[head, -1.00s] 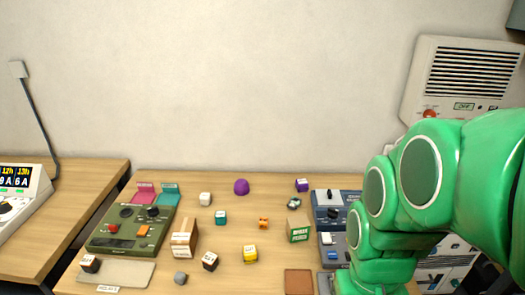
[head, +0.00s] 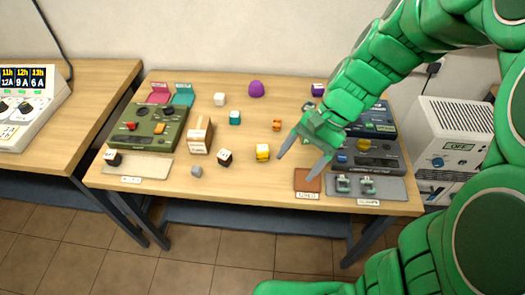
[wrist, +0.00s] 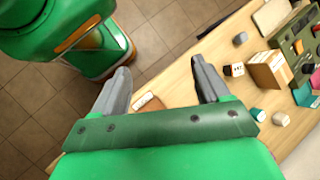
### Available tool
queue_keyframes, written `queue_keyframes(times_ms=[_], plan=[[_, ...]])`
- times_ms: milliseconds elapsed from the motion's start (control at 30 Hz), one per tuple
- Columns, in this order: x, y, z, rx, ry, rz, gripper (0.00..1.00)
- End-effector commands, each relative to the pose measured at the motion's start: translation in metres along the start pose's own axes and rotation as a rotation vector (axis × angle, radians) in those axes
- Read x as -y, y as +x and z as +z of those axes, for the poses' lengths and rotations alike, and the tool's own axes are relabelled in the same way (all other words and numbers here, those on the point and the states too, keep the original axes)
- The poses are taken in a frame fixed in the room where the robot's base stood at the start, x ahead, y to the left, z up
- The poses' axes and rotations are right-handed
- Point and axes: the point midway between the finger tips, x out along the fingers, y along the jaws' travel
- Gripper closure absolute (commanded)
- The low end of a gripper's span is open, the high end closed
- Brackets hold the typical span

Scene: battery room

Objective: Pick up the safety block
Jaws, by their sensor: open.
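Several small cubes stand on the wooden table. The labels are too small to read, so I cannot tell for sure which is the safety block. A yellow labelled block (head: 262,152) stands near the front middle. A black-and-white labelled block (head: 224,157) is left of it and also shows in the wrist view (wrist: 233,70). A purple labelled block (head: 318,89) stands at the back right. My gripper (head: 297,168) is open and empty above the table, right of the yellow block. Its spread fingers also show in the wrist view (wrist: 161,68), with nothing between them.
A teal cube (head: 235,118), a white cube (head: 219,99), an orange piece (head: 277,125) and a tan box (head: 200,136) stand nearby. A green device (head: 152,126) is left, a brown tile (head: 308,182) and grey mat (head: 390,188) at the front right.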

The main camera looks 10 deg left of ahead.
Motion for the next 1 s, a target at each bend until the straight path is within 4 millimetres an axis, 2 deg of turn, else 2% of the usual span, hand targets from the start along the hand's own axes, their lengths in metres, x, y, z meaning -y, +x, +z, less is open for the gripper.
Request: queue_keyframes(times_ms=[500,1000], plan=[[0.054,0.026,-0.084,0.159,0.276,-0.189,0.25],[0.081,0.061,-0.179,0.305,0.583,-0.351,0.25]])
